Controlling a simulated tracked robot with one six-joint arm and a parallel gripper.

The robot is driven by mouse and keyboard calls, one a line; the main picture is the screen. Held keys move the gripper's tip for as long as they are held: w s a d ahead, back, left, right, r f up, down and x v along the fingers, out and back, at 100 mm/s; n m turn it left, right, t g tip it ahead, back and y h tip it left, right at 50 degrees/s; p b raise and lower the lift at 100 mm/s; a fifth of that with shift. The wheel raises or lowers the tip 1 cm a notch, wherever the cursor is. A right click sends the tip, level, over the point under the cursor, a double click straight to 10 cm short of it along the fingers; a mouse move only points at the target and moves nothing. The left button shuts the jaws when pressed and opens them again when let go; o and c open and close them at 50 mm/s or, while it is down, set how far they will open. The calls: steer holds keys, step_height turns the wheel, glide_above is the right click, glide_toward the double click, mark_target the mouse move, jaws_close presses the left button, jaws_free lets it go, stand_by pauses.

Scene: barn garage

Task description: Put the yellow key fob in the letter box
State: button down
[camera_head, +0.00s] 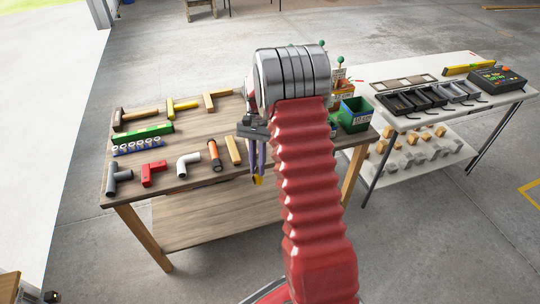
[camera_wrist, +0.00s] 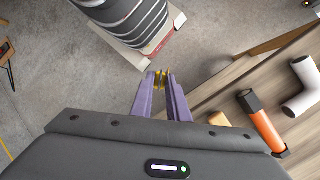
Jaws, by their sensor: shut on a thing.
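My gripper (camera_head: 257,172) is shut on the yellow key fob (camera_head: 257,181), in front of the wooden workbench's (camera_head: 200,183) near edge. In the wrist view, the purple fingers (camera_wrist: 159,78) close on the yellow fob (camera_wrist: 157,76) at their tips, with grey floor behind. Most of the fob is hidden between the fingers. I cannot tell which thing is the letter box. A green open box (camera_head: 355,115) with a label stands at the workbench's right end, and my arm partly hides that area.
The workbench holds hammers, pipe fittings (camera_head: 187,162), an orange-and-black flashlight (camera_head: 214,155) and a green level (camera_head: 143,134). A white table (camera_head: 450,110) at the right carries black trays (camera_head: 410,101) and a dark device (camera_head: 497,79). The floor in front is clear.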

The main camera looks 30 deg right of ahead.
steer(key=a+f+n+h, duration=0.2)
steer(key=a+f+n, duration=0.1)
steer(key=a+n, duration=0.3)
steer(key=w+a+f+n+h, duration=0.1)
steer(key=a+f+n+h, duration=0.2)
steer(key=a+n, duration=0.3)
steer(key=a, duration=0.5)
steer(key=shift+a+f, duration=0.2)
steer(key=shift+f, duration=0.1)
steer(key=shift+a, duration=0.1)
